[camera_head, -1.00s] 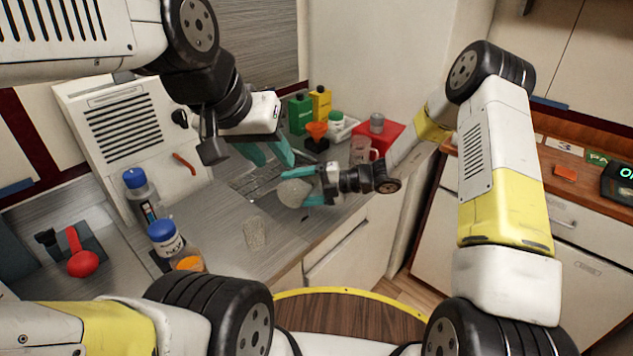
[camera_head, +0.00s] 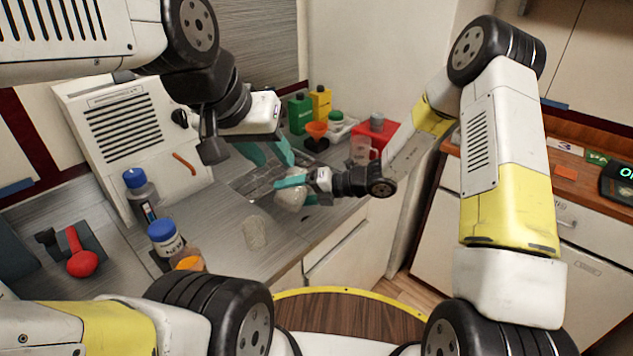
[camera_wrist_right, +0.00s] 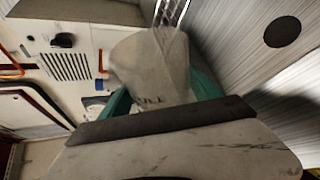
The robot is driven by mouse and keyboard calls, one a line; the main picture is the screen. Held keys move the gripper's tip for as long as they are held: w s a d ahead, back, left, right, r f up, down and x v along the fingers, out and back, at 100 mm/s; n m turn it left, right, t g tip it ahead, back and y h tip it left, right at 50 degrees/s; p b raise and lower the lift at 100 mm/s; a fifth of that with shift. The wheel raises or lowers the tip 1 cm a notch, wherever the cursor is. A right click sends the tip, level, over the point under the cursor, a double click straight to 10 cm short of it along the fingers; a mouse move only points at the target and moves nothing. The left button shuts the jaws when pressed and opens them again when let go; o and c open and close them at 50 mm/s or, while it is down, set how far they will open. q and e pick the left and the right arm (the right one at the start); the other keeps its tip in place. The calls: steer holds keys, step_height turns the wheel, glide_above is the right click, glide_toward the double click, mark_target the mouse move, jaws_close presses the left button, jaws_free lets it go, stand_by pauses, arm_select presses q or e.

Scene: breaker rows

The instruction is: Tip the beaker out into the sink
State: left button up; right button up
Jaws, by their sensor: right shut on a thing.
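The beaker (camera_head: 290,197), pale and cloudy, is held by my right gripper (camera_head: 292,190) above the metal counter, partly hidden by the teal fingers. In the right wrist view the beaker (camera_wrist_right: 152,68) is tilted between the teal fingers of my right gripper (camera_wrist_right: 160,95). The sink (camera_head: 243,183) seems to be the recessed metal area beside and below it, partly covered by the grippers. I cannot see any liquid leaving the beaker. My left gripper (camera_head: 268,152) hangs above the back of the sink, teal fingers apart and empty.
A second cloudy vessel (camera_head: 255,232) stands on the counter near its front edge.

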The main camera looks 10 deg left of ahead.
mark_target(293, 205)
steer(key=shift+f+n+t+h, duration=0.3)
steer(key=shift+f+n+t, duration=0.1)
steer(key=shift+f+n, duration=0.25)
steer(key=shift+r+n+t+b, duration=0.35)
steer(key=shift+r+n+t, duration=0.2)
steer(key=shift+n, duration=0.2)
steer(key=shift+s+a+r+n+t+h, duration=0.1)
steer(key=shift+s+n+t+h, duration=0.05)
steer(key=shift+n+t+h, duration=0.2)
steer(key=shift+s+a+r+n+t, duration=0.2)
steer(key=shift+s+n+t, duration=0.1)
steer(key=shift+s+n, duration=0.15)
steer(key=shift+s+a+f+n+t+h+b, duration=0.15)
steer(key=shift+s+f+n+t+h+b, duration=0.1)
steer(key=shift+s+f+n+t+b, duration=0.35)
steer(key=shift+s+a+r+n+t, duration=0.1)
steer(key=shift+s+r+n+t, duration=0.2)
steer(key=shift+r+n, duration=0.25)
steer(key=shift+s+f+n+t+b, duration=0.25)
steer(key=shift+f+n+t+b, duration=0.1)
steer(key=shift+f+n+t, duration=0.3)
steer(key=shift+o, duration=0.2)
steer(key=shift+r, duration=0.15)
steer(key=shift+a, duration=0.1)
